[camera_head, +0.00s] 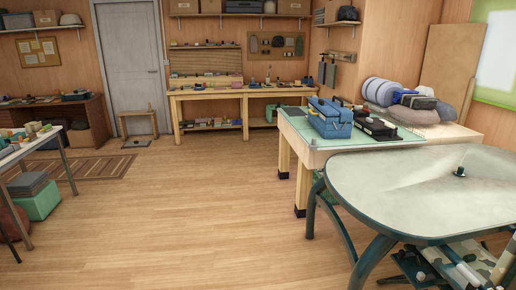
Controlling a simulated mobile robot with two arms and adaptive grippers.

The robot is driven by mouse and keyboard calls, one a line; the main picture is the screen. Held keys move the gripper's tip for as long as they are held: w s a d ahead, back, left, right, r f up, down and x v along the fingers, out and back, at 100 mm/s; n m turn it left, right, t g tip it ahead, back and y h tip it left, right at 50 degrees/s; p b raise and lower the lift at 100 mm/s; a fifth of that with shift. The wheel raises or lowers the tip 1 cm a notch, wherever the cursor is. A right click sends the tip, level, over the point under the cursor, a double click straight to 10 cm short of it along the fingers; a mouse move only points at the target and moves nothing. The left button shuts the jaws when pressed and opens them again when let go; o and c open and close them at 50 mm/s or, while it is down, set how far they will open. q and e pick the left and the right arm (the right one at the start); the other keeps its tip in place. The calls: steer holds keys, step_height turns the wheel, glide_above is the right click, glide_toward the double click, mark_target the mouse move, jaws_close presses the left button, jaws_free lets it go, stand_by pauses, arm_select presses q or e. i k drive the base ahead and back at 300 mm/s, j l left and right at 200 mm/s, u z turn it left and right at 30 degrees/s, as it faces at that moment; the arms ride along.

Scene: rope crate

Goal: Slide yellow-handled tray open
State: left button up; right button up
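I cannot make out a tray with a yellow handle anywhere in this view. A blue toolbox-like case (330,118) sits on the wooden table (310,155) at centre right. At this size I cannot tell whether either has a drawer or tray. Neither of my grippers shows in the view.
A grey-topped table (400,190) with green legs fills the right foreground, with a small dark object (460,171) on it. A workbench (240,92) stands at the back. A cluttered table (25,147) is at left. The wooden floor (190,220) between is clear.

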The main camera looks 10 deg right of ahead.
mark_target(314, 111)
steer(key=i+z, duration=0.3)
steer(key=i, duration=1.65)
